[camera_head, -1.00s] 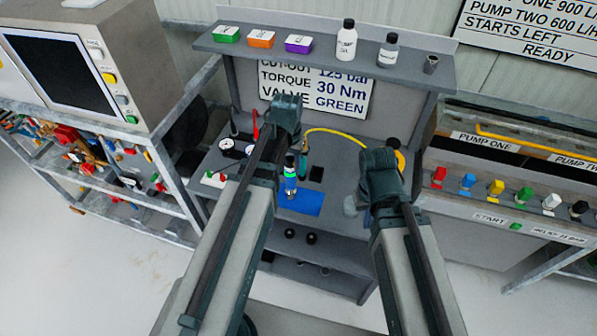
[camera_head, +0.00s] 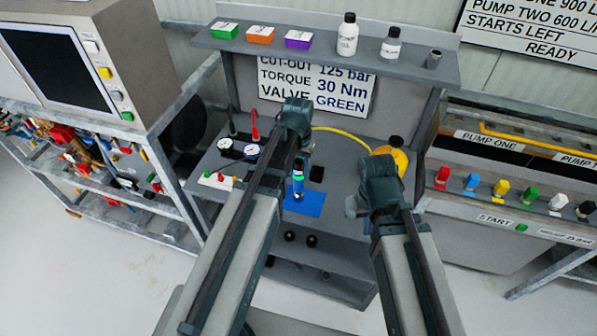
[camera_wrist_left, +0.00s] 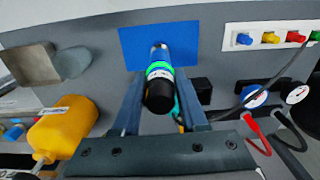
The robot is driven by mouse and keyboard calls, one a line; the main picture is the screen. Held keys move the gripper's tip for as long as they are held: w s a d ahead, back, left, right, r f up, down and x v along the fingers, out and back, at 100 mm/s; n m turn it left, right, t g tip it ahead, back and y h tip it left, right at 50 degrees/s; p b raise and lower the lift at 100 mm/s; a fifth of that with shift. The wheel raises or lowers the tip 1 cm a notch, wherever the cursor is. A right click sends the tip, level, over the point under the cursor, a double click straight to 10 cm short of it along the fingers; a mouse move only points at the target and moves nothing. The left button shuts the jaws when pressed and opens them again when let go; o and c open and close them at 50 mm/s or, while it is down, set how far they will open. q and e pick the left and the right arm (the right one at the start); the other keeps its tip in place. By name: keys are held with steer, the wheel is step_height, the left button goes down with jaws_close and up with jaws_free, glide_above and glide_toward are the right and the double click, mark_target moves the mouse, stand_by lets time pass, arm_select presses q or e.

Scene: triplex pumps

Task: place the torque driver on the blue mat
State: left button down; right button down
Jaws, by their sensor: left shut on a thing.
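The torque driver (camera_head: 298,187) is a dark and blue tool with a bright green band. My left gripper (camera_wrist_left: 160,74) is shut on it; in the left wrist view the driver (camera_wrist_left: 159,84) stands between the two fingers with its black end towards the camera. The blue mat (camera_head: 314,207) lies on the bench, and the driver is over it in the head view. In the left wrist view the mat (camera_wrist_left: 130,46) is behind the driver's far end. I cannot tell whether they touch. My right gripper (camera_head: 353,206) is right of the mat, its fingers mostly hidden.
Two gauges (camera_head: 239,149) and a board of small coloured valves (camera_head: 217,180) are left of the mat. A yellow container (camera_head: 397,157) stands at the right, partly behind my right arm. A shelf (camera_head: 320,57) with bins and bottles overhangs the back. A dark pad (camera_head: 317,173) lies behind the mat.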

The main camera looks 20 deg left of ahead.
arm_select(q)
steer(key=shift+c, duration=2.2)
jaws_free()
step_height(320, 180, up, 12)
steer(key=p, duration=1.2)
steer(key=s+d+m+y, duration=0.1)
steer(key=s+d+m, duration=0.2)
steer(key=s+d, duration=0.7)
steer(key=s, duration=0.4)
steer(key=shift+d, duration=0.25)
steer(key=shift+s, duration=0.1)
step_height(320, 180, down, 8)
steer(key=b, duration=0.8)
steer(key=shift+f, duration=0.25)
